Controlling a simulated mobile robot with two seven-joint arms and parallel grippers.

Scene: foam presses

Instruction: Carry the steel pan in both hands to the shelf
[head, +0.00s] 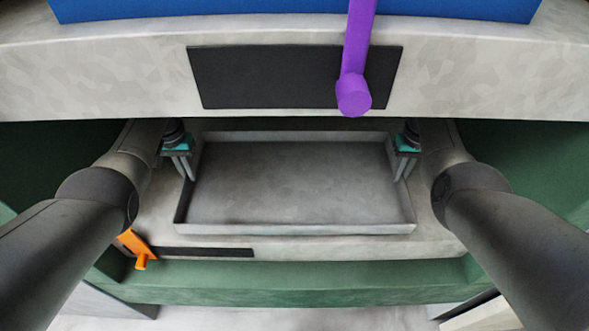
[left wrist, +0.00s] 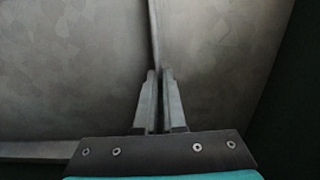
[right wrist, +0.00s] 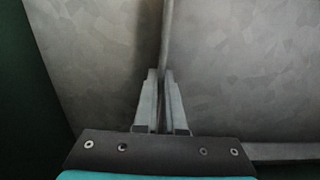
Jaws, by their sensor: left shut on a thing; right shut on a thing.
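The steel pan (head: 295,185) is a shallow grey rectangular tray with low walls. In the head view it sits level in the middle, over a grey slab, and appears empty. I cannot tell whether it touches the slab. My left gripper (head: 187,172) is shut on the pan's left wall, and my right gripper (head: 402,172) is shut on its right wall. In the left wrist view the left fingers (left wrist: 159,100) pinch the thin rim. In the right wrist view the right fingers (right wrist: 161,100) do the same. No shelf can be made out for certain.
A grey beam with a black panel (head: 270,77) and a purple lever (head: 355,60) spans above and behind the pan. A blue block (head: 200,8) lies above it. An orange lever (head: 137,248) and a black strip (head: 205,252) sit front left. Green frame walls (head: 300,282) surround the slab.

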